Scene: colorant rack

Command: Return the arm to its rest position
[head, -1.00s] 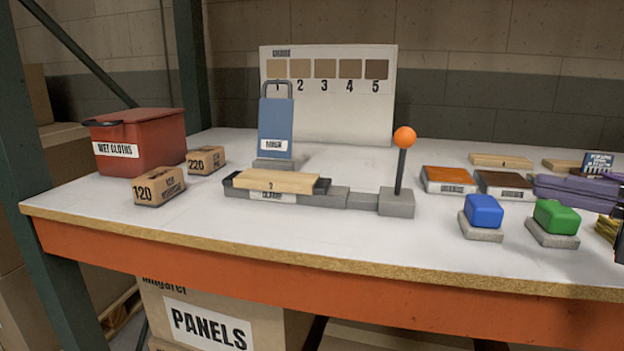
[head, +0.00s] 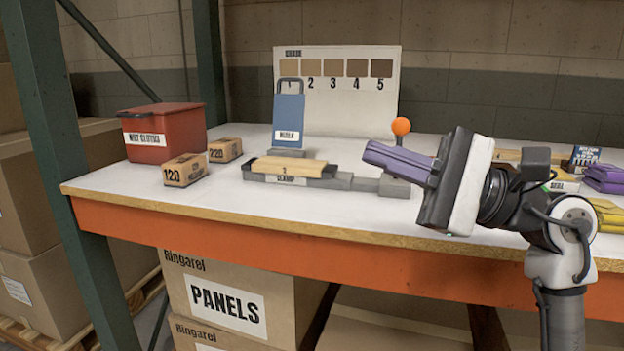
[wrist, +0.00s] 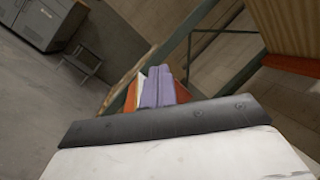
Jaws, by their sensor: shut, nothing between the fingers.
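My gripper (head: 370,153) is in front of the bench's right half in the head view, held above the front edge. Its purple fingers point left, lie together and hold nothing. The wrist view also shows the closed purple fingers (wrist: 160,86), with the floor and a bench beyond. The gripper's body hides part of the bench top behind it, including where coloured buttons could stand. The fingers appear just below and left of the orange ball lever (head: 401,127) in the picture.
The white-topped bench (head: 225,190) carries a red cloth bin (head: 175,148), two sanding blocks (head: 185,171), a clamp with a wood panel (head: 288,166), a blue board (head: 288,120) and a shade chart (head: 300,53). A green post (head: 62,170) stands left. PANELS boxes (head: 180,290) sit below.

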